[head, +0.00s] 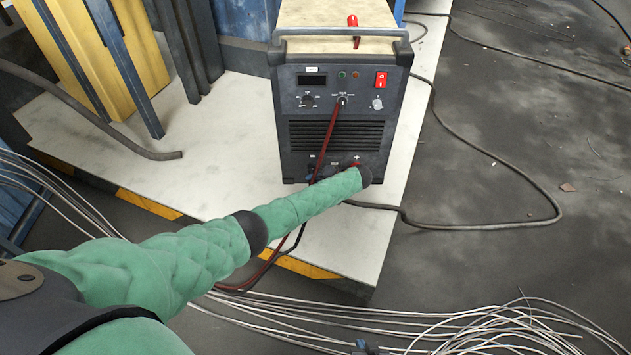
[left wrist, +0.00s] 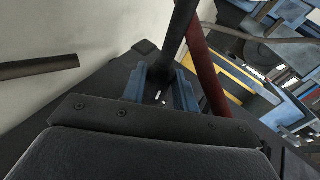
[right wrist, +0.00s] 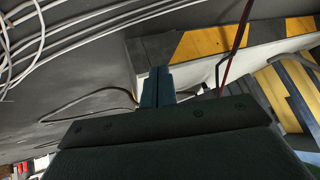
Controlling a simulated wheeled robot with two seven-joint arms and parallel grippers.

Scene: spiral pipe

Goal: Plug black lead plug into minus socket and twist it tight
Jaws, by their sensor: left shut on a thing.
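The welder (head: 335,70) stands upright on a pale platform, its front facing me. My left arm reaches across its lower front and hides part of the socket row. A minus mark shows at lower left; its socket is not clearly visible.
A dark red lead (head: 327,140) runs down the welder front, close beside my left gripper. Loose pale wires (head: 480,330) lie on the floor at front. A black cable (head: 480,226) loops on the right.

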